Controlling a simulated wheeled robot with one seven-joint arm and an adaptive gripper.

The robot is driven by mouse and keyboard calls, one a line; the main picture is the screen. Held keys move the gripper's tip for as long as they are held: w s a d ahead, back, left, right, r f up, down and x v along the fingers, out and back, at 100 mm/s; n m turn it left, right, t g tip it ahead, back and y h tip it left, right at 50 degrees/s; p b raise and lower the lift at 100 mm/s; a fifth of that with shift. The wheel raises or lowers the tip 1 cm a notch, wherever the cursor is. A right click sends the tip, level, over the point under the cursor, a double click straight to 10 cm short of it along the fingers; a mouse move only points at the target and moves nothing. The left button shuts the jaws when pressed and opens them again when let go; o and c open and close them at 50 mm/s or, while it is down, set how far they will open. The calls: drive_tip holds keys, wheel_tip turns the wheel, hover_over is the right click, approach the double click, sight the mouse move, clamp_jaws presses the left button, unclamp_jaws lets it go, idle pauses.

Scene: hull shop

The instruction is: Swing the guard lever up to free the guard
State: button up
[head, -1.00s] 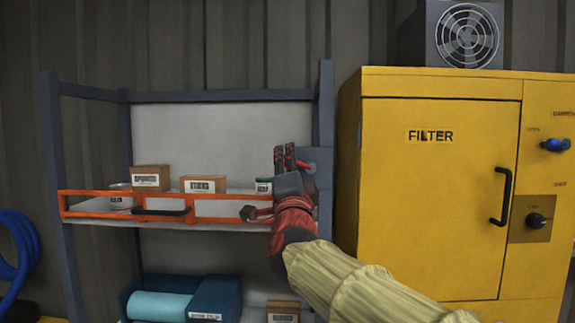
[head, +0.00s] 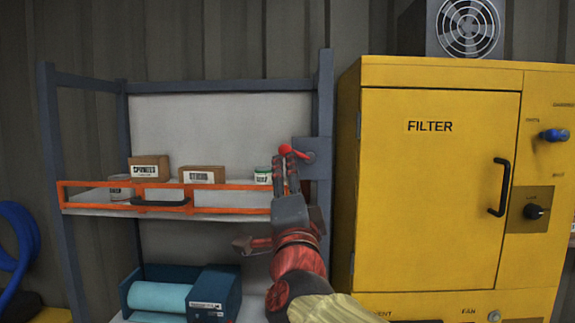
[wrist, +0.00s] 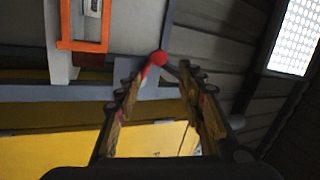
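The guard is an orange rail frame (head: 235,186) across the front of the upper shelf, with a dark handle (head: 160,202). The guard lever (head: 285,150) shows as a red knob and short red arm beside a grey plate (head: 318,150) on the right shelf post. In the wrist view the red knob (wrist: 160,58) lies just beyond the gap between my fingertips. My gripper (head: 286,168) points up just below the knob. Its fingers (wrist: 160,82) are apart with nothing held between them. The lower part of the lever is partly hidden by the fingers, and I cannot tell whether they touch it.
Small boxes (head: 202,174) and cans (head: 263,175) stand on the shelf behind the guard. A yellow filter cabinet (head: 430,200) with a black handle (head: 500,187) stands close on the right. A blue roll holder (head: 213,292) sits on the lower shelf.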

drive_tip(key=shift+v, duration=1.3)
drive_tip(key=s+a+f+n+g+y, duration=0.2)
drive_tip(key=a+f+n+g+y, duration=0.6)
drive_tip(key=f, duration=0.6)
drive_tip(key=s+f+n+g+h, duration=0.25)
drive_tip(key=s+f+n, duration=0.25)
drive_tip(key=f, duration=0.5)
drive_tip(key=s+d+f+n+g+h, duration=0.4)
drive_tip(key=s+d+f+g, duration=0.2)
drive_tip(key=s+d+f, duration=0.8)
drive_tip(key=s+d+f+m+h, duration=0.1)
drive_tip(key=s+d+f, duration=0.1)
drive_tip(key=d, duration=0.4)
drive_tip(key=s+d+f+m+h, duration=0.1)
drive_tip(key=s+d+h, duration=0.1)
drive_tip(key=d, duration=0.5)
drive_tip(key=shift+s+d+f+m, duration=0.15)
drive_tip(key=shift+s+f+m, duration=0.25)
drive_tip(key=shift+s, duration=0.3)
